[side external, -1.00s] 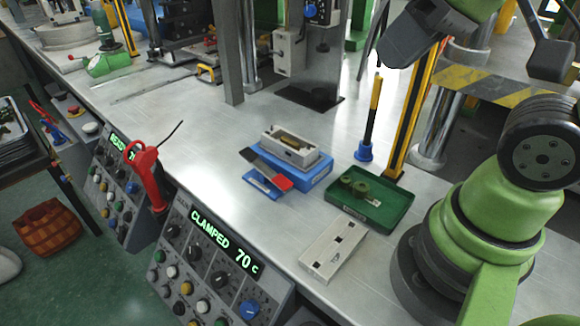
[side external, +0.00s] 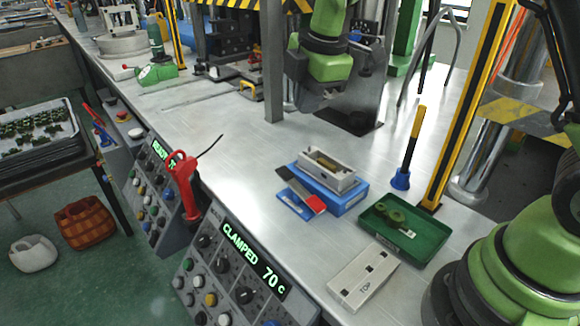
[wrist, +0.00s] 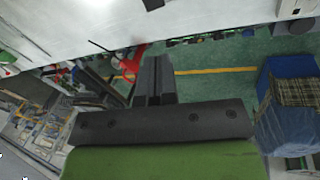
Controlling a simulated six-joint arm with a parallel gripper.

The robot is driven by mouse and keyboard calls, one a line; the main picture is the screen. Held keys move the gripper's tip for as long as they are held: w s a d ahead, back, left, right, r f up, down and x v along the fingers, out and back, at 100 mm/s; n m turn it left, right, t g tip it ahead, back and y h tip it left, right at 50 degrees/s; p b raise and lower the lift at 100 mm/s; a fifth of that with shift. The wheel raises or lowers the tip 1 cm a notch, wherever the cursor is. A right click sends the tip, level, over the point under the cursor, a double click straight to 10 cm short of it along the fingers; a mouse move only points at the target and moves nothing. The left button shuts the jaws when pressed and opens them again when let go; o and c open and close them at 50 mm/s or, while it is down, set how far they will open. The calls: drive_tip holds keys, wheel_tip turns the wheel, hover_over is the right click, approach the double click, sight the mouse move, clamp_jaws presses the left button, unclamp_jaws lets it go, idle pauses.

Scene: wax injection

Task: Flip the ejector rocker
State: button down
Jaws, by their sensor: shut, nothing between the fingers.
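My gripper (side external: 312,100) hangs over the bench in the middle of the side external view, in front of the press column. In the wrist view its dark fingers (wrist: 154,78) are together with nothing between them. I cannot make out the ejector rocker for certain. A grey control box (side external: 370,55) on the column shows just right of my wrist, partly hidden by my arm. Two sloped control panels line the bench front; the nearer panel (side external: 240,268) reads CLAMPED 70 C and has several knobs and buttons. No contact between my gripper and any control is visible.
A blue block with a grey mould (side external: 335,172), a green tray (side external: 440,248) with small green parts, and a white TOP plate (side external: 362,280) lie on the near bench. A red-handled tool (side external: 188,190) stands at the front edge. The bench (side external: 225,125) left of my gripper is mostly clear.

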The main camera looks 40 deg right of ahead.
sight(285, 172)
drive_tip(key=w+f, duration=0.1)
drive_tip(key=f, duration=0.4)
drive_tip(key=w+f+n, duration=0.1)
drive_tip(key=w+f, duration=0.1)
drive_tip(key=f, duration=0.3)
drive_tip(key=w+f+n, duration=0.1)
drive_tip(key=f, duration=0.5)
drive_tip(key=shift+w, duration=0.2)
drive_tip(key=shift+f, duration=0.15)
drive_tip(key=shift+w+f, duration=0.75)
drive_tip(key=shift+f, duration=0.15)
